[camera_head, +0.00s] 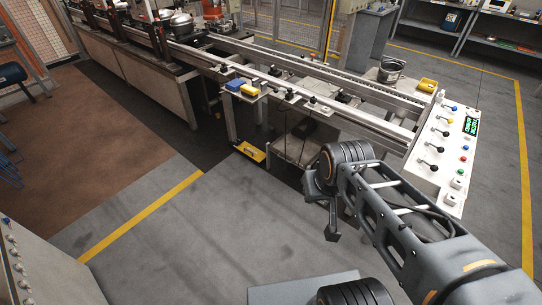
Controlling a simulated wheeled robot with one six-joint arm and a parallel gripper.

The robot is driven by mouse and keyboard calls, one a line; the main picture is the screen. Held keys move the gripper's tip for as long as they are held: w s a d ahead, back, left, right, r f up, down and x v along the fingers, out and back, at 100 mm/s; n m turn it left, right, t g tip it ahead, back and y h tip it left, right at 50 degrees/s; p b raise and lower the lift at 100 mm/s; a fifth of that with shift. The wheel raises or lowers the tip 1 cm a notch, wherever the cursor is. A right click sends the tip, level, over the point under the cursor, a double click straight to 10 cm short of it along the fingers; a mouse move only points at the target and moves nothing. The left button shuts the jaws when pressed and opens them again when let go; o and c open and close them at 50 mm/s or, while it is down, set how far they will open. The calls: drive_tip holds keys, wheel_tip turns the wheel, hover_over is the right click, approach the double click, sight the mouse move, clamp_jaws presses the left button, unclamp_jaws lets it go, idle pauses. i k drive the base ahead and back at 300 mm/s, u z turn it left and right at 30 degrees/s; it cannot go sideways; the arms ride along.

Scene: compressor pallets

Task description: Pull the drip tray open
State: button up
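A low yellow-fronted piece (251,152), which looks like the drip tray, sits near the floor under the conveyor, left of centre. A dark spot shows on its front; I cannot make out a handle clearly. How far it is pulled out is not clear. My gripper (332,234) hangs below my wrist, to the right of the yellow piece and nearer to the camera, apart from it. Its fingers are dark and small here, so I cannot tell whether they are open or shut. Nothing is visibly held.
The conveyor (325,80) runs from the upper left to a control panel (443,146) at right. A grey lower shelf (300,150) is right of the yellow piece. Open floor (190,235) lies in front.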

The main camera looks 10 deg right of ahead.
sight(312, 148)
drive_tip(key=u, duration=1.05)
drive_tip(key=i, duration=2.55)
drive_tip(key=z, duration=2.3)
drive_tip(key=i, duration=0.5)
drive_tip(key=u, duration=0.05)
